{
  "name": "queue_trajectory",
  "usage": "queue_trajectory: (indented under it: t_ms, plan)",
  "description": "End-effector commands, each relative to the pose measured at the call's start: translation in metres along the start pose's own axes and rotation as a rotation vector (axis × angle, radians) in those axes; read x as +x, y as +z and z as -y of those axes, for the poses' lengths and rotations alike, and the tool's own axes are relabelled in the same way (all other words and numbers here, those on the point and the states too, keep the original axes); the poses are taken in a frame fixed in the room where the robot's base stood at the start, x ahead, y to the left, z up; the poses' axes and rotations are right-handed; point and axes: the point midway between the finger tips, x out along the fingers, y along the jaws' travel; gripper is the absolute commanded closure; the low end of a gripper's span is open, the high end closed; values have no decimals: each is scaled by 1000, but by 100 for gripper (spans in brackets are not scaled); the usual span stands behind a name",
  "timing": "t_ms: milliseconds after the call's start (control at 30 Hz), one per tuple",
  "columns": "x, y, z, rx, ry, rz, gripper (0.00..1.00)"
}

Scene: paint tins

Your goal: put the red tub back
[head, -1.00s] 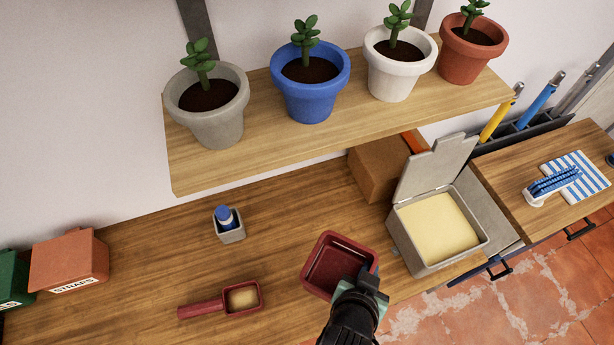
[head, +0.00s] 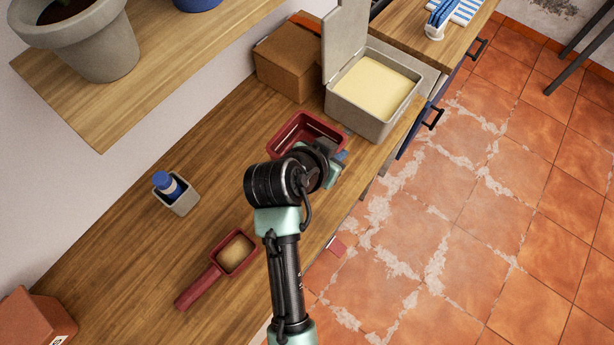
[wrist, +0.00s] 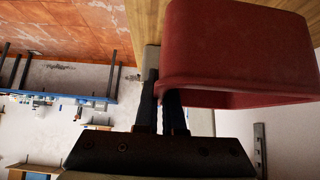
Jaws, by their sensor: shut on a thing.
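The red tub (head: 283,140) is an open rectangular container over the wooden bench, just left of the grey bin, in the head view. My gripper (head: 338,160) is at its right side, partly hidden behind my wrist. In the wrist view, the fingers of my gripper (wrist: 160,112) are shut on the edge of the red tub (wrist: 235,50), which fills the upper right. The part of the tub's inside that I can see looks empty. I cannot tell whether its base touches the bench.
The grey bin (head: 352,118), with its lid up, holds cream-coloured contents. A cardboard box (head: 285,72) stands behind the tub. A red scoop (head: 208,280) and a small grey holder (head: 180,204) with a blue-capped bottle are to the left. The shelf (head: 110,125) overhangs the back.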

Motion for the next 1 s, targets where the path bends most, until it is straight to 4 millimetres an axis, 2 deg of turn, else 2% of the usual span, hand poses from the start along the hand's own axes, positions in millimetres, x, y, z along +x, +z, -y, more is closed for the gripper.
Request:
queue_trajectory:
  t_ms: [67,667,1000]
  plan:
    - [2,2,0,-1,-1,0,100]
    - [62,62,0,-4,-2,1,100]
    - [68,68,0,-2,-3,-1,100]
